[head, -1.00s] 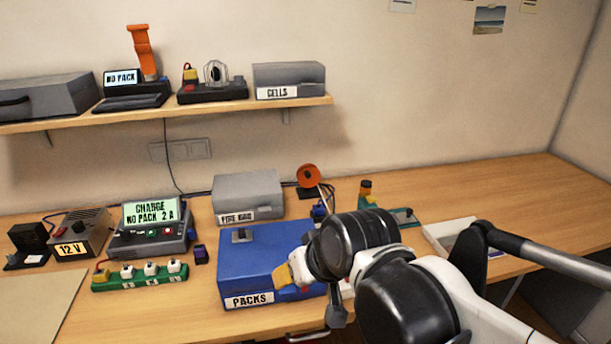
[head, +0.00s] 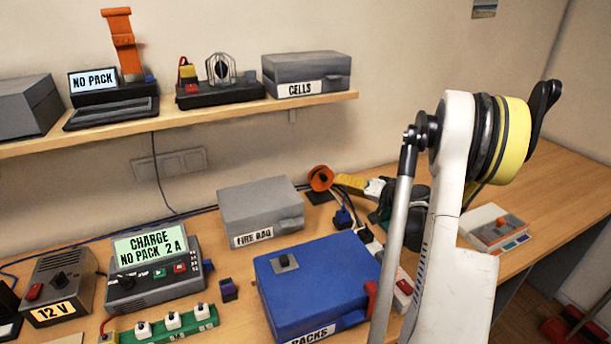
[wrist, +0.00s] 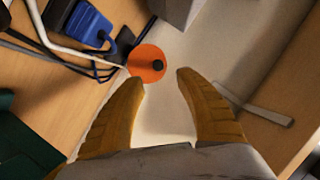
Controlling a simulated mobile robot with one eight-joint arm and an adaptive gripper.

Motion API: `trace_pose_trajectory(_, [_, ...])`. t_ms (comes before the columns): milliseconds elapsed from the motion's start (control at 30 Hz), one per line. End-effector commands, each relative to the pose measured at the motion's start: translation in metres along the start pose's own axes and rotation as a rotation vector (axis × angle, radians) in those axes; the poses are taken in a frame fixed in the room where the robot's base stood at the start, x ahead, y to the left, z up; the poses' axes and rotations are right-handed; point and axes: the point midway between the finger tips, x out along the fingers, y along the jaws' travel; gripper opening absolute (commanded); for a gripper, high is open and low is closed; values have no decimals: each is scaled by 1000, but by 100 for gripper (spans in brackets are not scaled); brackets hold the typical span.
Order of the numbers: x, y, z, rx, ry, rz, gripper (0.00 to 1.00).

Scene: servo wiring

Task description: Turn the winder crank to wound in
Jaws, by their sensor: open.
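The winder shows as an orange disc (head: 320,178) at the back of the bench, right of the fire bag box. My gripper (head: 340,182) has yellow fingers just right of the disc in the head view. In the wrist view my gripper (wrist: 158,80) is open and empty. The disc lies just beyond the fingertips, nearer the left finger. I cannot tell whether that finger touches it.
A blue plug (wrist: 82,20) and several cables lie beside the disc. The grey fire bag box (head: 262,210) stands left of it, and the blue packs box (head: 310,285) stands in front. A pale tray (head: 485,222) is at the right. The shelf (head: 225,110) overhangs the back left.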

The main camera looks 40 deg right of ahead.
Motion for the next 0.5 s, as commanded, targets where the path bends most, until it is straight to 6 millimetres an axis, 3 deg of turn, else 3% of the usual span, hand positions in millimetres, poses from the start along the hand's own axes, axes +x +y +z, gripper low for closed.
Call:
trace_pose_trajectory(167, [11,7,-2,3,13,-5,42])
trace_pose_trajectory(500, [78,7,-1,3,10,-6,42])
